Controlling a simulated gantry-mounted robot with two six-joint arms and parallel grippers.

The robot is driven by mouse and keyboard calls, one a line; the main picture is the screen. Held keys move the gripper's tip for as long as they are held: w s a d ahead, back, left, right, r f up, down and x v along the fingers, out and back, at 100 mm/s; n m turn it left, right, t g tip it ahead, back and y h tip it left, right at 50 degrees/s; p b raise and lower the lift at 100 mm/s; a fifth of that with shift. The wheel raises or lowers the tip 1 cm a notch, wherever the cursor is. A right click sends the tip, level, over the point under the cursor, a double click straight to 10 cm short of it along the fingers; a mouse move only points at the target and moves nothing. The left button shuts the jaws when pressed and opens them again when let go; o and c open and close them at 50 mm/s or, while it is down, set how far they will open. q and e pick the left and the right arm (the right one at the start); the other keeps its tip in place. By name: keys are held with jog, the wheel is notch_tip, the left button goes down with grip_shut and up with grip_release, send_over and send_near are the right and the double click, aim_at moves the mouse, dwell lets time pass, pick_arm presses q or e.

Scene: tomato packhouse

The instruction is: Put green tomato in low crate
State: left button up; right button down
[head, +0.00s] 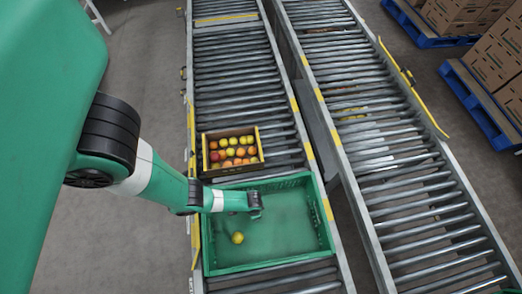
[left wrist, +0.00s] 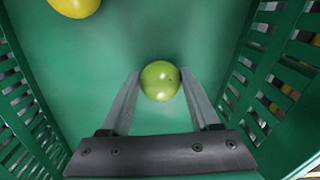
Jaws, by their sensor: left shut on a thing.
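A green tomato (left wrist: 160,81) sits between the two fingertips of my left gripper (left wrist: 160,88), which is shut on it. In the head view my left gripper (head: 257,205) is over the green slatted crate (head: 285,247), and the tomato cannot be made out there. The crate's floor and side walls (left wrist: 275,75) surround the gripper in the left wrist view. I cannot tell how far the tomato is above the floor. A yellow tomato (head: 237,238) lies on the crate floor, and it also shows in the left wrist view (left wrist: 75,5). My right gripper is out of view.
A smaller box (head: 205,160) full of red, orange and yellow tomatoes stands just behind the crate on the same roller conveyor (head: 235,75). A second conveyor (head: 385,150) runs to the right. Pallets of cartons (head: 490,70) stand at the far right.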

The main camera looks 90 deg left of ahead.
pick_arm(q)
jog(key=o, duration=1)
jog(key=c, duration=0.3)
jog(key=shift+c, duration=0.2)
notch_tip(320, 180, up, 7)
jog(key=p, duration=0.7)
